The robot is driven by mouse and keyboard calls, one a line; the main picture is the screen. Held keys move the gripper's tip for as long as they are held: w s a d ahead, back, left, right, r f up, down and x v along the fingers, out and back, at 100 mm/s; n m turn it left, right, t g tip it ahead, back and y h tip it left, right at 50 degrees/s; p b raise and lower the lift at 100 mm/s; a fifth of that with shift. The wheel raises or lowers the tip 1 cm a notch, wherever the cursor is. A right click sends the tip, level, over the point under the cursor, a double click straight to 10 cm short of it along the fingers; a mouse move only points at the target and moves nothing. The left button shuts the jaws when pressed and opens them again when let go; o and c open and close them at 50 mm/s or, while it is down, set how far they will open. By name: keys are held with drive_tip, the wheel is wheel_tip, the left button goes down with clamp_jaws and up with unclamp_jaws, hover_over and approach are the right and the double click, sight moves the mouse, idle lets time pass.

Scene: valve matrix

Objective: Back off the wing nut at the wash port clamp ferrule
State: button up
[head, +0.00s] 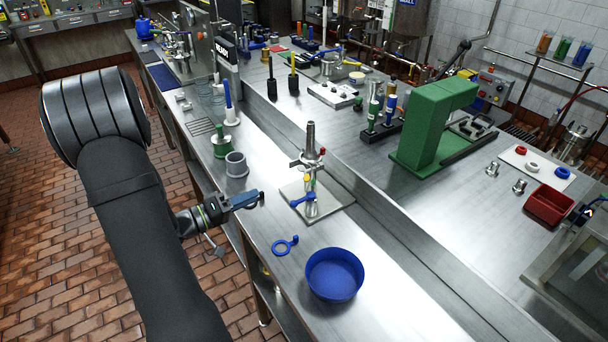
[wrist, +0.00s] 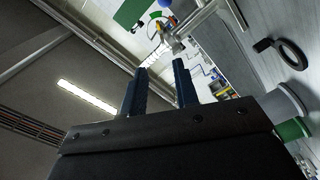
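A steel valve assembly (head: 311,160) stands upright on a square base plate (head: 337,194), with small blue, red, yellow and green parts on it. A blue part (head: 303,199) sits low on its side nearest my gripper. I cannot tell which small part is the wing nut or the wash port clamp ferrule. My gripper (head: 259,198) is left of the assembly, above the bench's front edge and apart from it. In the wrist view my gripper (wrist: 160,72) shows two blue fingers spread with nothing between; the assembly (wrist: 166,46) lies beyond their tips.
A blue bowl (head: 335,278) and a blue ring with a handle (head: 285,246) lie on the bench in front. A grey cup (head: 236,164) and a green-based stand (head: 220,144) are behind my gripper. A green block frame (head: 430,130) stands farther right.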

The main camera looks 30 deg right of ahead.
sight(304, 173)
drive_tip(key=d, duration=1.7)
drive_tip(key=shift+d, duration=0.15)
clamp_jaws()
